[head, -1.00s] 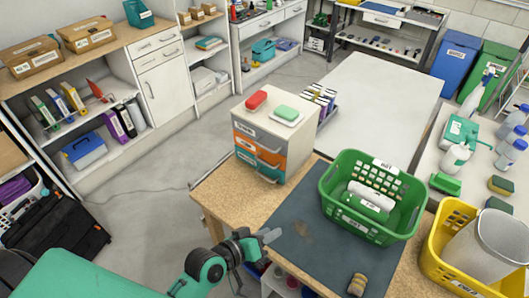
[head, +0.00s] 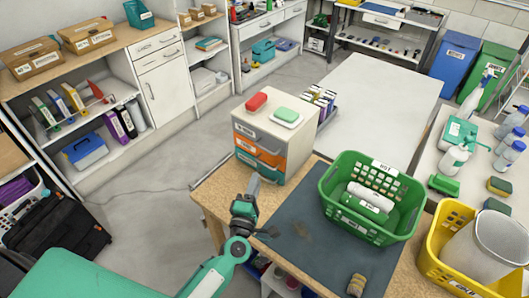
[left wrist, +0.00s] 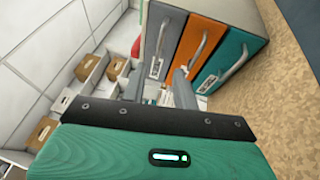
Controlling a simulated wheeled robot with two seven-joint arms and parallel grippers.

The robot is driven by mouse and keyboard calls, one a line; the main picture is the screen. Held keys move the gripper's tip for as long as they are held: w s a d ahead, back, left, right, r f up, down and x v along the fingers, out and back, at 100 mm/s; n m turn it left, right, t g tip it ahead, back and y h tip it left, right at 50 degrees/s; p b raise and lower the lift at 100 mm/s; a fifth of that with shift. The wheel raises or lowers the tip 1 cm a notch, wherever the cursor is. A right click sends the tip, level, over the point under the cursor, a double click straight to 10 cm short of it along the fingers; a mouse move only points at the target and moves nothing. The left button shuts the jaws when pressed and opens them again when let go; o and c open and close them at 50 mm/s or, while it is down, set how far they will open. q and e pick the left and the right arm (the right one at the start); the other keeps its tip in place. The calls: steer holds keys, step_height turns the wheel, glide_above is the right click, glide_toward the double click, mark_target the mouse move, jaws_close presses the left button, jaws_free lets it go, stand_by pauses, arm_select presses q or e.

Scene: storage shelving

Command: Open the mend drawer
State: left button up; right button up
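The small drawer unit (head: 274,135) stands on the wooden bench, with a grey drawer (head: 243,130) on top, an orange drawer (head: 257,151) in the middle and a teal drawer (head: 245,160) at the bottom. All three look shut. Each has a bar handle and a small label; I cannot read which says mend. In the left wrist view the grey (left wrist: 162,25), orange (left wrist: 198,45) and teal (left wrist: 238,58) fronts lie ahead. My left gripper (head: 253,186) is just in front of the lower drawers, apart from the handles. Its fingers (left wrist: 160,88) are spread and empty. My right gripper is out of view.
A red block (head: 256,101) and a green block on a white dish (head: 286,117) sit on the unit. A green basket (head: 370,197) stands right of it on a dark mat (head: 318,245). Open floor lies to the left.

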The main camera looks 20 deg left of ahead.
arm_select(q)
steer(key=w+r+p, duration=0.2)
steer(key=w, duration=0.9)
steer(key=shift+a, duration=0.25)
jaws_close()
